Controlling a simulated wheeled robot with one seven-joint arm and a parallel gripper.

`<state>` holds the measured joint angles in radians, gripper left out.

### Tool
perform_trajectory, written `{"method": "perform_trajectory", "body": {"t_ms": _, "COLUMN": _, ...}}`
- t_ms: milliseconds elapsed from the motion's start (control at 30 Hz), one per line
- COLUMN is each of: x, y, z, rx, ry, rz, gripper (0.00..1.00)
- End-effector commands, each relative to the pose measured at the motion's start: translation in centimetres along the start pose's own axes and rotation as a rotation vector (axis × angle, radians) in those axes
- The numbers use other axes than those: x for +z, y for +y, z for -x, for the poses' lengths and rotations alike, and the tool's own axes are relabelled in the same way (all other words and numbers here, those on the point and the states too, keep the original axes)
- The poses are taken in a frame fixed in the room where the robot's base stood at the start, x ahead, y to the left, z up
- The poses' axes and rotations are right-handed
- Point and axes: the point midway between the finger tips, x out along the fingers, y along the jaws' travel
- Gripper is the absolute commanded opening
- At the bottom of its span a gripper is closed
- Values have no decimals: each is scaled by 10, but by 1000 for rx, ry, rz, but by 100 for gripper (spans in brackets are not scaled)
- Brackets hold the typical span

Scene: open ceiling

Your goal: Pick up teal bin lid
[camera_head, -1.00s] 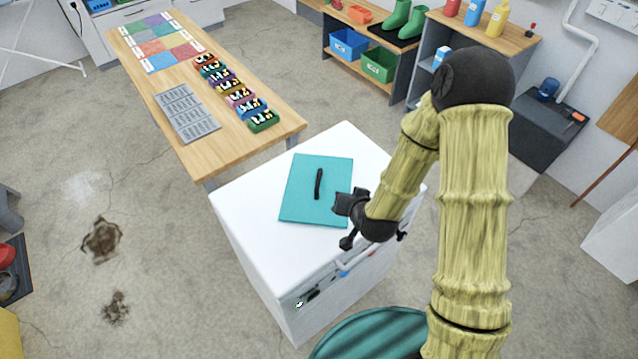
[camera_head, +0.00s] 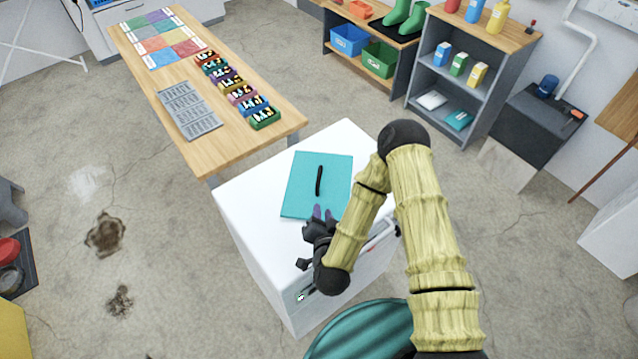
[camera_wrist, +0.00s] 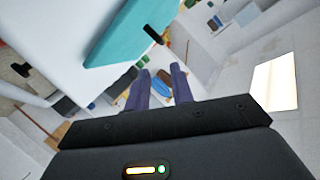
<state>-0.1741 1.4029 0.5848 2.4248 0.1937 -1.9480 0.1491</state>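The teal bin lid (camera_head: 300,185) is a flat square plate with a black bar handle (camera_head: 319,181). It lies on the white top of a chest-like cabinet (camera_head: 262,245). In the wrist view the lid (camera_wrist: 125,32) is at the upper middle, its handle (camera_wrist: 153,34) standing out from its face. My gripper (camera_head: 323,211) is at the lid's near edge, in front of the handle and apart from it. I cannot tell whether a fingertip touches the lid.
A wooden table (camera_head: 245,142) with colored bins and a grey tray (camera_head: 187,110) stands behind left. Grey shelves (camera_head: 463,80) stand at back right. A round teal ribbed object (camera_head: 360,330) is close at the front. Floor on the left is mostly clear.

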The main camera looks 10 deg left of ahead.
Motion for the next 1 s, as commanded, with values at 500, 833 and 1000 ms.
{"method": "perform_trajectory", "body": {"t_ms": 500, "x": -1, "y": 2, "z": -16, "rx": 16, "ry": 10, "rz": -15, "gripper": 23}}
{"method": "perform_trajectory", "body": {"t_ms": 833, "x": -2, "y": 1, "z": -24, "rx": 19, "ry": 10, "rz": -22, "gripper": 23}}
{"method": "perform_trajectory", "body": {"t_ms": 1000, "x": -3, "y": 1, "z": -26, "rx": 19, "ry": 10, "rz": -24, "gripper": 23}}
